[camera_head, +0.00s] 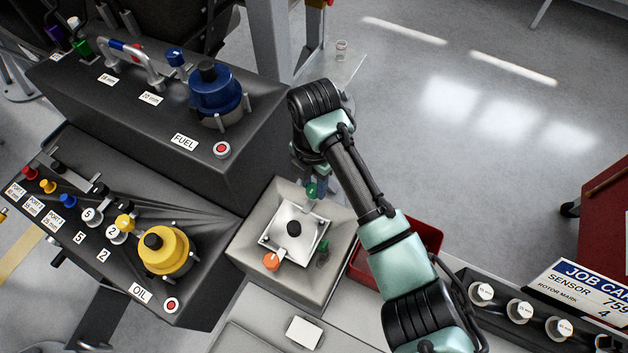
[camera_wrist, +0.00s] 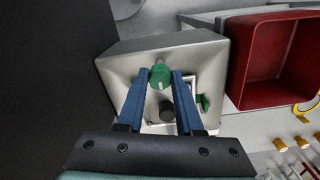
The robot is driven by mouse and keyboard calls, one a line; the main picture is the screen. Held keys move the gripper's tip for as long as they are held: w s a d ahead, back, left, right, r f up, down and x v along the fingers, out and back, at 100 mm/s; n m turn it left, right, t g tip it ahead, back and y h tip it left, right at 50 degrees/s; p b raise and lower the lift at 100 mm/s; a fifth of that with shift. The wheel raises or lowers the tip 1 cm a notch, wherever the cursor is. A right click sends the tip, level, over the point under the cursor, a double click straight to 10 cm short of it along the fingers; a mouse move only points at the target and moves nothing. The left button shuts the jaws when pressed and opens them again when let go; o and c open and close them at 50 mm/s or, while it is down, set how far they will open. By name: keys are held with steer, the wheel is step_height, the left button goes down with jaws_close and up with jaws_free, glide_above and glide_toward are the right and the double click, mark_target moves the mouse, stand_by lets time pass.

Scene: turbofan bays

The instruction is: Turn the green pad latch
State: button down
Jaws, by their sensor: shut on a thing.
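A square metal pad (camera_head: 278,238) with a black central knob (camera_head: 293,228) sits in a grey housing. A green latch (camera_head: 311,190) is at its upper corner, a second green latch (camera_head: 322,247) at the lower right and an orange latch (camera_head: 271,261) at the lower left. In the wrist view, my gripper (camera_wrist: 161,74) has its blue fingers on either side of the upper green latch (camera_wrist: 160,78), shut on it. The latch's white mark points down in that view. The other green latch (camera_wrist: 204,102) stands apart to the right. The orange latch is hidden there.
A red bin (camera_head: 432,235) stands right of the housing, partly behind my arm. The FUEL box (camera_head: 150,120) and OIL box (camera_head: 100,230) with knobs stand left. A small clear cup (camera_head: 341,48) is on a ledge behind. A job card (camera_head: 580,290) is at right.

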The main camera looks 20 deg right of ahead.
mark_target(314, 187)
steer(key=c, duration=0.6)
jaws_free()
steer(key=shift+o, duration=0.2)
steer(key=shift+r, duration=0.1)
step_height(314, 187, up, 13)
steer(key=shift+p, duration=0.4)
